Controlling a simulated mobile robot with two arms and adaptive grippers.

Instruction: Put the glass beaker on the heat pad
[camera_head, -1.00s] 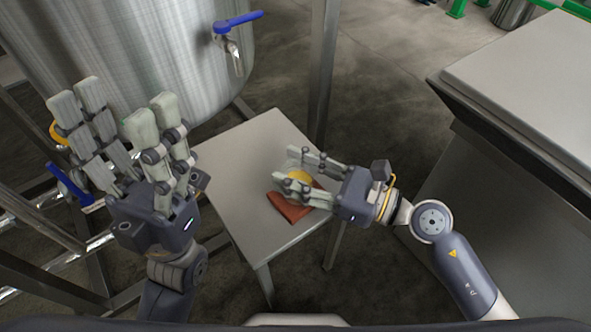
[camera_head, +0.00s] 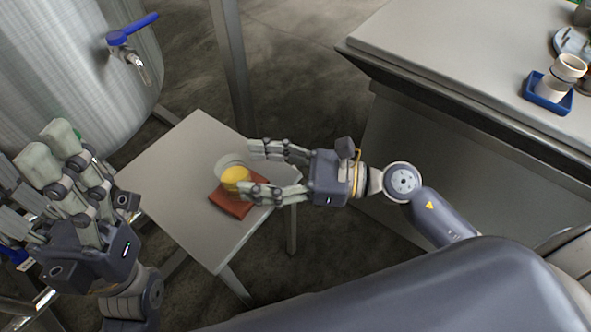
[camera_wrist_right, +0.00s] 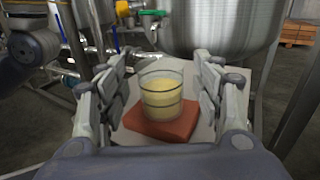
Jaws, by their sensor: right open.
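The glass beaker (camera_head: 235,176) holds a yellow content and stands upright on the reddish-brown heat pad (camera_head: 228,203). The pad lies on a small grey table. In the right wrist view the beaker (camera_wrist_right: 161,95) rests on the pad (camera_wrist_right: 160,133), between the spread fingers. My right gripper (camera_head: 248,168) is open, its fingers on either side and just short of the beaker. The fingers hide part of the pad's right side. My left gripper (camera_head: 50,165) is at the left edge with its fingers spread, open and empty, away from the table.
The small table (camera_head: 180,160) is otherwise bare. A steel tank (camera_head: 70,70) with a blue-handled valve (camera_head: 135,50) stands behind left, beside a metal post (camera_head: 232,70). A larger bench (camera_head: 440,50) at right carries a blue tray (camera_head: 546,97) with a white cup (camera_head: 558,78).

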